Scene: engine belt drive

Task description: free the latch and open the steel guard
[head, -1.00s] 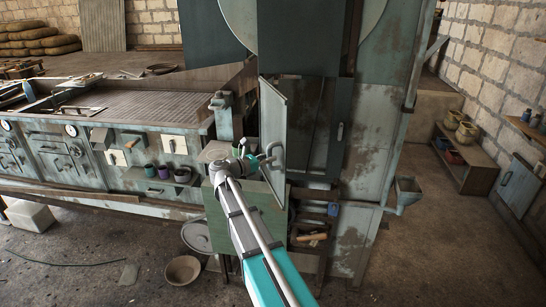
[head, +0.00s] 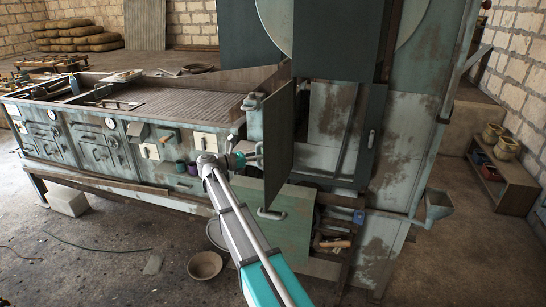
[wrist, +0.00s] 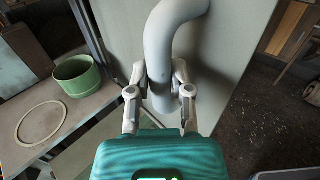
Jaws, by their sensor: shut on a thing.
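The steel guard (head: 279,145) stands swung out to the left from the tall cabinet. The outer face is turned away in the head view. My gripper (head: 245,158) is at the guard's left side. In the wrist view my gripper (wrist: 160,95) is shut on the thick grey curved handle (wrist: 172,35), with a finger on each side. The guard's pale face (wrist: 228,60) lies behind the handle. The latch cannot be made out for certain.
The cabinet opening (head: 330,120) is exposed right of the guard. A green panel with a handle (head: 285,230) is below. A long bench (head: 190,95) stands left. A green pot (wrist: 77,75) and a ring (wrist: 42,122) lie on a shelf near my gripper. A bowl (head: 205,265) is on the floor.

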